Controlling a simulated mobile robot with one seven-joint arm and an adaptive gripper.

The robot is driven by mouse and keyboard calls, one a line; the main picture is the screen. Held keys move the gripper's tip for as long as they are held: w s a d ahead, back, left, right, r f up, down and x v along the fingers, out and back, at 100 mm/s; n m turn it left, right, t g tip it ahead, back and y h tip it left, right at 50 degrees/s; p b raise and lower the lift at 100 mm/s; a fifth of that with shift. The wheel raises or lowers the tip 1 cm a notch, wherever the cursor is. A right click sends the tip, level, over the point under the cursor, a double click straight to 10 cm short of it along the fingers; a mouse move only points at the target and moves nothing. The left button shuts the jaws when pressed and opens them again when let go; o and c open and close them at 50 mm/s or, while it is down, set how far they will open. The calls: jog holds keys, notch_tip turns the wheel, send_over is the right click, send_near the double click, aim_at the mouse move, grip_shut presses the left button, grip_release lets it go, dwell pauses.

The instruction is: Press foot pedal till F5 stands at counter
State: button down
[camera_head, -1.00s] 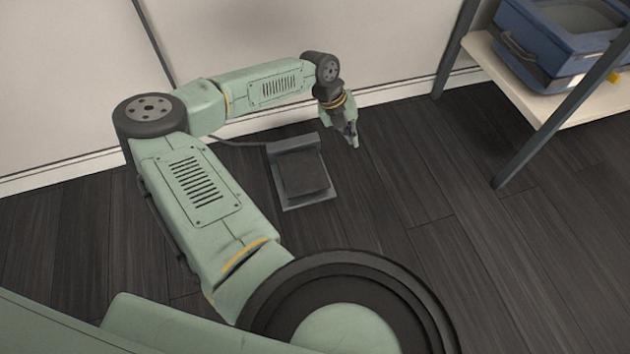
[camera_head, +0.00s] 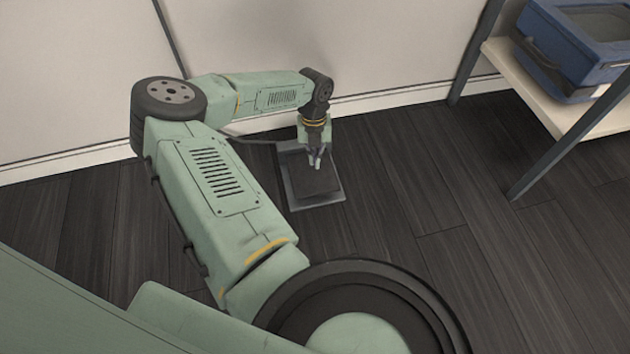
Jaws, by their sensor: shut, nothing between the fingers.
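The foot pedal (camera_head: 315,184) lies on the dark floor near the wall, a black pad on a grey metal plate with a cable leading off to the left. My gripper (camera_head: 316,163) is shut and empty, pointing down over the rear part of the pedal pad. I cannot tell whether its fingertips touch the pad. My gripper and wrist hide part of the pedal's back edge. The rail, the counter and F5 are not in view.
A shelf (camera_head: 545,105) with dark legs stands at the right and bears a blue bin (camera_head: 570,50). A pale wall (camera_head: 350,45) with a white baseboard runs behind the pedal. The floor (camera_head: 430,215) between pedal and shelf is clear.

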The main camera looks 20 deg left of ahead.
aim_at(315, 180)
jog(key=shift+s+d+f+b, duration=0.1)
jog(key=shift+s+f+b, duration=0.05)
jog(key=shift+f+b, duration=1.45)
jog(key=shift+s+d+f+b, duration=0.1)
jog(key=shift+s+f+b, duration=0.05)
jog(key=shift+f+b, duration=1.45)
jog(key=shift+f+p, duration=0.3)
